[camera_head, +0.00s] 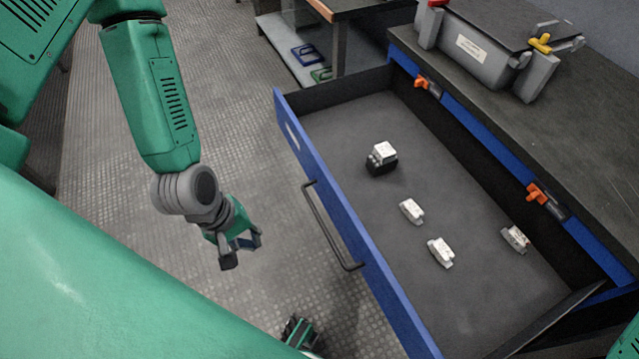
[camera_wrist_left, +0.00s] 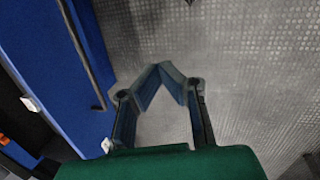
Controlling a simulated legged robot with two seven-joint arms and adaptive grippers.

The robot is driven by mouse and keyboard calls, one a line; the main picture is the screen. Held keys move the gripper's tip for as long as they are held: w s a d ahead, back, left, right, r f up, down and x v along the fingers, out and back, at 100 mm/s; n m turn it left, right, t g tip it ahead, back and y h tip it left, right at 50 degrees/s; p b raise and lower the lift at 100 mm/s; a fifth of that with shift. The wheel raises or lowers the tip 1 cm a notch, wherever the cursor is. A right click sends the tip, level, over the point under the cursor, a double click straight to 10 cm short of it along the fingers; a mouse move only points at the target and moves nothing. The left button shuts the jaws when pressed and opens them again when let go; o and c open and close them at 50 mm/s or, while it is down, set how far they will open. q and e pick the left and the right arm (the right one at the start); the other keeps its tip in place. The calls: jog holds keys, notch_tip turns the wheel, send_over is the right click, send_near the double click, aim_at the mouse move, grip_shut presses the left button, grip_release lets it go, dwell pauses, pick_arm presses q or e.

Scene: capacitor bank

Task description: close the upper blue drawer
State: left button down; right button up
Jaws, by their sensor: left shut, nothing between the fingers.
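The upper blue drawer (camera_head: 360,238) is pulled well out of the dark-topped cabinet, and its blue front with a black bar handle (camera_head: 330,228) faces left. Its blue front (camera_wrist_left: 65,75) and handle (camera_wrist_left: 82,55) also show at the left of the left wrist view. My left gripper (camera_head: 243,252) is in front of the drawer, left of the handle and apart from it. In the left wrist view the gripper (camera_wrist_left: 163,75) has its fingertips together with nothing between them.
The drawer holds a dark block with white parts (camera_head: 381,158) and several small white modules (camera_head: 411,211). Orange-handled parts (camera_head: 537,193) sit along the cabinet's blue edge. A grey case (camera_head: 485,55) stands on the cabinet top (camera_head: 590,125). Bare patterned floor (camera_head: 120,260) lies left of the drawer.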

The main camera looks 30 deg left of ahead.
aim_at(324, 178)
pick_arm(q)
jog(key=w+a+r+n+t+h, duration=0.1)
jog(key=w+r+n+t+h, duration=0.25)
jog(key=n, duration=0.55)
jog(key=w+a+r+n+t+y, duration=0.1)
jog(key=w+r+n+t, duration=0.1)
jog(key=w+r+n, duration=0.45)
jog(key=shift+n+h, duration=0.25)
jog(key=shift+n, duration=0.5)
jog(key=b+x, duration=0.1)
jog(key=x, duration=0.3)
jog(key=b+x, duration=0.2)
jog(key=x, duration=0.2)
jog(key=b+x, duration=0.1)
jog(key=x, duration=0.4)
jog(key=shift+w+r, duration=0.25)
jog(key=shift+w, duration=0.1)
jog(key=shift+w+d+b, duration=0.3)
jog(key=shift+w+d, duration=0.05)
jog(key=shift+w, duration=0.15)
pick_arm(e)
jog(key=shift+f, duration=2.4)
